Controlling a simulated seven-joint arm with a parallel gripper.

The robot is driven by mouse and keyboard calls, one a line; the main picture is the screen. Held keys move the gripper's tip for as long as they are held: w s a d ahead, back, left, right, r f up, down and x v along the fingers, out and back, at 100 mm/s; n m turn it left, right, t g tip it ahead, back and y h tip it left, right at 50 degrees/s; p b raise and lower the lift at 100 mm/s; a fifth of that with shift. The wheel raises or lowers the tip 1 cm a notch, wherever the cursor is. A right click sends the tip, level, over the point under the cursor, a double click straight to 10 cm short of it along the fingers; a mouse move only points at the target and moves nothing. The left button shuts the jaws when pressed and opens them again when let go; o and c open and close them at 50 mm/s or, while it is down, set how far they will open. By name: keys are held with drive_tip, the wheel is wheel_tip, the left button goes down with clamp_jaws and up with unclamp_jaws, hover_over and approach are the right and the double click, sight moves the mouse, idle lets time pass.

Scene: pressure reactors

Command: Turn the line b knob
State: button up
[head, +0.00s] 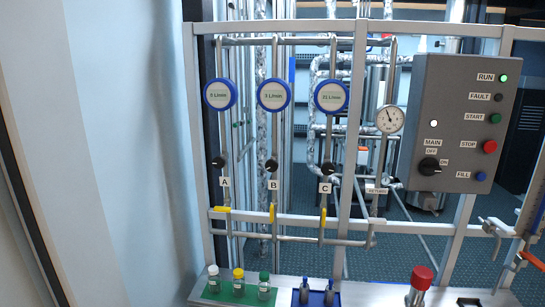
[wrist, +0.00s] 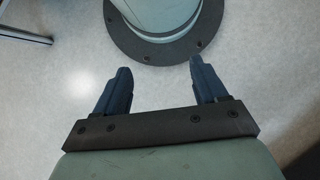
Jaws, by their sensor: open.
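The line B knob (head: 271,165) is a small black knob on the middle vertical pipe, just above the label B (head: 273,184) in the head view. A round blue-rimmed gauge (head: 274,95) reading 3 L/min sits above it, and a yellow valve handle (head: 272,213) sits below it. Similar black knobs for line A (head: 218,162) and line C (head: 327,166) stand to either side. My gripper (wrist: 157,82) shows only in the wrist view. Its two dark blue fingers are apart with nothing between them, above a pale floor. The knob is not in the wrist view.
A grey control box (head: 461,123) with RUN, FAULT, START, STOP, MAIN and FILL stands at the right. Below the pipes, a shelf (head: 378,296) holds capped vials on a green tray (head: 226,296), a blue holder (head: 315,299) and a red-capped cylinder (head: 420,283).

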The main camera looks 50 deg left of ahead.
drive_tip(key=w+a+r+n+t, duration=0.2)
drive_tip(key=w+a+r, duration=0.3)
drive_tip(key=a, duration=0.6)
drive_tip(key=w+a+r+n+t, duration=0.25)
drive_tip(key=w+a+r, duration=0.3)
drive_tip(key=a, duration=0.55)
drive_tip(key=w+a+r+n+t, duration=0.25)
drive_tip(key=w+a+r, duration=0.2)
drive_tip(key=a, duration=0.55)
drive_tip(key=s+a+r+n+t+y, duration=0.2)
drive_tip(key=a+r+n+t+y, duration=0.1)
drive_tip(key=a+r, duration=1.4)
drive_tip(key=s+a+r+n+t+y, duration=0.2)
drive_tip(key=a+r+t+y, duration=0.1)
drive_tip(key=a+r, duration=1.4)
drive_tip(key=w+a+r+m+t+y, duration=0.1)
drive_tip(key=a+r+t+y, duration=0.2)
drive_tip(key=r, duration=1)
drive_tip(key=w+a+r+m+t+y, duration=0.2)
drive_tip(key=a+r, duration=0.7)
drive_tip(key=r, duration=0.5)
drive_tip(key=t+y, duration=0.1)
drive_tip(key=y, duration=0.1)
drive_tip(key=shift+a+m+y, duration=0.25)
drive_tip(key=shift+m+y, duration=0.05)
drive_tip(key=shift+y, duration=0.1)
